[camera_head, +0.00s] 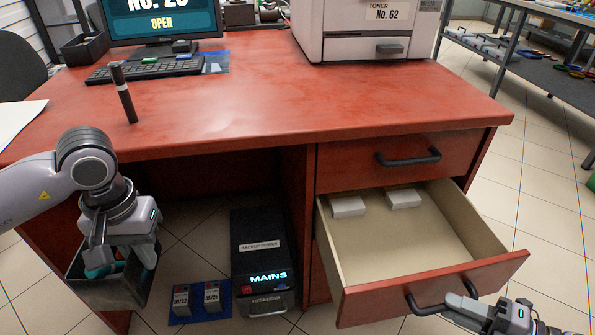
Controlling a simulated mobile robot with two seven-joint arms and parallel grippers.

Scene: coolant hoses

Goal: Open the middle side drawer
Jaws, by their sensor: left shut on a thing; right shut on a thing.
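The middle side drawer (400,245) of the red desk stands pulled out, with its pale inside showing. Two small white boxes (348,206) lie towards its back. Its black handle (413,303) is on the red front panel. My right gripper (455,300) is at the bottom right, shut on this handle. My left gripper (100,255) is at the lower left, shut on a dark grey bin (112,285) held in front of the desk. Teal and reddish items show in the bin, partly hidden by the fingers.
The top drawer (345,161) above is shut. A black backup power unit (262,260) and small units on a blue mat (228,298) stand on the floor under the desk. A printer (345,30), keyboard (145,68) and black marker-like stick (124,95) are on the desktop (270,95).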

